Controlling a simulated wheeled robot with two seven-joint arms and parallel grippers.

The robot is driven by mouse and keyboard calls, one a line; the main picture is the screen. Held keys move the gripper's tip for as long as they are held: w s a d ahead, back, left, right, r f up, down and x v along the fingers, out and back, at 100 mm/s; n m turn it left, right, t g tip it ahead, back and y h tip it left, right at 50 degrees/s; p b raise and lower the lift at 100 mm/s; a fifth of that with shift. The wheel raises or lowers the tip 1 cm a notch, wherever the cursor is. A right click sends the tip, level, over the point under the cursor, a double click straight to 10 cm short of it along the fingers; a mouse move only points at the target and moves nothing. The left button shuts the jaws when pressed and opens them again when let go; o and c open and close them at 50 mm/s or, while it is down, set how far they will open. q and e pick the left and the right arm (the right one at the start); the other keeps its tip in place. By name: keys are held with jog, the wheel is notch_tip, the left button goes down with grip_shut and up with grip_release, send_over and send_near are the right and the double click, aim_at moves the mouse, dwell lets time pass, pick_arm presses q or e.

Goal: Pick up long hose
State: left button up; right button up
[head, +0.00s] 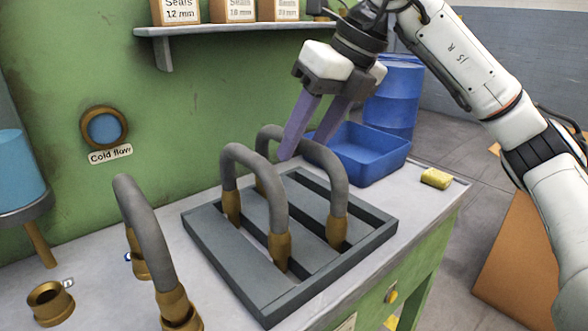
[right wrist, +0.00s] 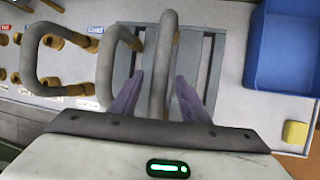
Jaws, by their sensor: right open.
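Two grey hoses with brass ends stand arched in a dark grey slotted rack (head: 228,248). The far hose (head: 334,185) looks the longer one; the near hose (head: 275,195) stands to its left. My right gripper (head: 303,149) is open, pointing down over the far hose. In the right wrist view, the long hose (right wrist: 166,50) runs between the open purple fingers (right wrist: 160,80), with a gap on each side; contact is not visible. The near hose (right wrist: 106,60) is left of the fingers there. My left gripper is out of view.
Another hose (head: 150,225) arches over brass fittings at the front left. A blue bin (head: 370,165) stands behind the rack, with a yellow block (head: 436,178) to its right. A shelf with boxes (head: 240,28) hangs on the green wall. The bench's right edge is close to the rack.

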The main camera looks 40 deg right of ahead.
jog(key=x, duration=0.5)
jog(key=shift+w+a, duration=0.1)
jog(key=shift+w, duration=0.2)
grip_shut()
